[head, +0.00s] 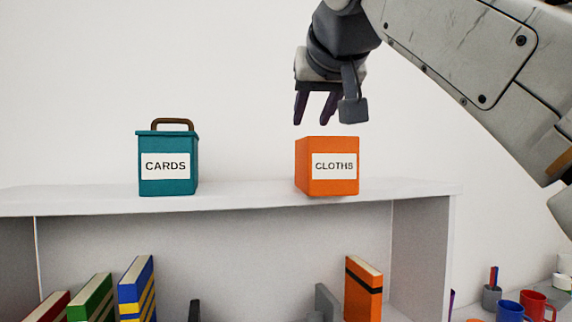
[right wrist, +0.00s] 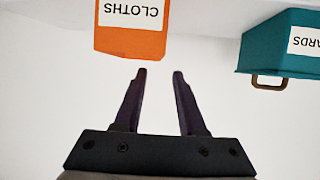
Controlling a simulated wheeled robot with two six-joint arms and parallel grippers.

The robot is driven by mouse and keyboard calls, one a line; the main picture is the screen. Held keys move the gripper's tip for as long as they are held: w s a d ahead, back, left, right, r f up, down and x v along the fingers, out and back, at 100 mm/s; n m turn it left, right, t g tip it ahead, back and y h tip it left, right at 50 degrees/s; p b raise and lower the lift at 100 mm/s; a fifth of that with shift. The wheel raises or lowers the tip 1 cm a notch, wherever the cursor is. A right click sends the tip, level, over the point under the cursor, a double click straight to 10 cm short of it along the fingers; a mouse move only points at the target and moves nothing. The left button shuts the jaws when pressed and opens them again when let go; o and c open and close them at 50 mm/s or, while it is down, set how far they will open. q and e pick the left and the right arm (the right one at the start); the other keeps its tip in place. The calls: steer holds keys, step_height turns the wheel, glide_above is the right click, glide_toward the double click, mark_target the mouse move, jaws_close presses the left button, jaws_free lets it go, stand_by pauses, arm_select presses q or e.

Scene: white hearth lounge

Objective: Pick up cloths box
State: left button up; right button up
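The orange cloths box (head: 313,178) stands on top of the white shelf, with a white label reading CLOTHS. It also shows in the right wrist view (right wrist: 131,40), upside down, just beyond the fingertips. My right gripper (head: 314,122) hangs above the box with its fingers pointing down, apart from it. In the right wrist view its two fingers (right wrist: 160,72) are spread with nothing between them. My left gripper is not in view.
A teal cards box (head: 168,187) with a brown handle stands left on the same shelf top (head: 240,201). Books, including a blue one (head: 136,290) and an orange one (head: 362,290), stand below. Mugs (head: 535,304) sit at lower right. The shelf top between the boxes is clear.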

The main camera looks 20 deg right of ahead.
mark_target(301, 139)
steer(key=p+x, duration=0.1)
steer(key=x, duration=0.2)
steer(key=p+x, duration=0.1)
steer(key=x, duration=0.2)
steer(key=p+x, duration=0.1)
steer(key=x, duration=0.2)
steer(key=shift+w+r+p, duration=0.2)
steer(key=shift+w+p, duration=0.15)
steer(key=shift+w, duration=0.1)
steer(key=shift+w+d+f, duration=0.1)
steer(key=shift+w+f, duration=0.15)
steer(key=shift+w, duration=0.1)
jaws_close()
stand_by(0.7)
